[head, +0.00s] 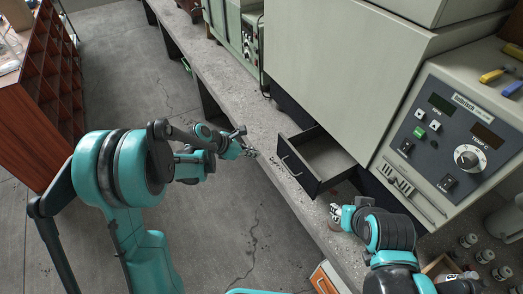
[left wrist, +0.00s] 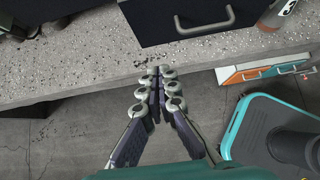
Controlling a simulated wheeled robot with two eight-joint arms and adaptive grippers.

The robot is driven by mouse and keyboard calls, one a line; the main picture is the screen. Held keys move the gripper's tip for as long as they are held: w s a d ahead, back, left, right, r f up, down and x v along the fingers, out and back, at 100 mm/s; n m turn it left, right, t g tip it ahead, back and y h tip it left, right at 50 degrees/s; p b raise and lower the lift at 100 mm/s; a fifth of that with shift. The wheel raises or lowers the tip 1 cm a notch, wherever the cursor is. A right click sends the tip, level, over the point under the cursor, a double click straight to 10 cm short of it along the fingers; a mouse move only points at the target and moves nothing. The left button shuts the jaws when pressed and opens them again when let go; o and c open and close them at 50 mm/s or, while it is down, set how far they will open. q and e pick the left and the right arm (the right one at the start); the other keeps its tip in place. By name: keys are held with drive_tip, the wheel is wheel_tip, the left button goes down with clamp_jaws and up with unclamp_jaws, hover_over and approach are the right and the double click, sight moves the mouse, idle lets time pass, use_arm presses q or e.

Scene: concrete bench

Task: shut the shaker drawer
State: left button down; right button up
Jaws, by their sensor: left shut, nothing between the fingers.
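The shaker drawer (head: 286,160) is a dark, open-topped drawer with a grey bar handle, pulled out from under the large grey-green cabinet. Its inside looks empty. In the left wrist view its dark front (left wrist: 160,24) and handle (left wrist: 205,22) show at the top. My left gripper (head: 250,152) is shut and empty, to the left of the drawer front and apart from it. In the left wrist view its fingers (left wrist: 160,72) meet over the bench edge, below the drawer front. My right gripper (head: 334,213) is near the drawer's lower right corner; its fingers are too small to judge.
The speckled concrete bench (head: 222,88) runs along the drawer side. A control panel with a dial (head: 468,158) stands right of the drawer. Several small jars (head: 485,256) stand at lower right. An orange-fronted unit (head: 324,281) sits below the bench.

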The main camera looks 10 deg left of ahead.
sight(283, 154)
use_arm(q)
drive_tip(key=shift+w+d+f+b, duration=0.65)
drive_tip(key=shift+w+d+f, duration=0.4)
drive_tip(key=shift+d, duration=0.3)
drive_tip(key=shift+w+d+f+b, duration=0.65)
drive_tip(key=shift+w+d+f, duration=0.3)
drive_tip(key=shift+d, duration=0.45)
drive_tip(key=shift+w+d+f+b, duration=0.65)
drive_tip(key=shift+w+d+f, duration=0.4)
drive_tip(key=shift+d, duration=0.3)
drive_tip(key=shift+s, duration=0.1)
drive_tip(key=w+d, duration=0.3)
drive_tip(key=d, duration=0.2)
drive_tip(key=w+d, duration=0.4)
drive_tip(key=d, duration=0.1)
drive_tip(key=w+d, duration=0.4)
drive_tip(key=d, duration=0.1)
drive_tip(key=shift+w+d+p, duration=0.1)
drive_tip(key=shift+d+p, duration=0.1)
drive_tip(key=shift+p, duration=0.2)
drive_tip(key=shift+w+d, duration=0.15)
drive_tip(key=shift+d, duration=0.05)
drive_tip(key=shift+r, duration=0.1)
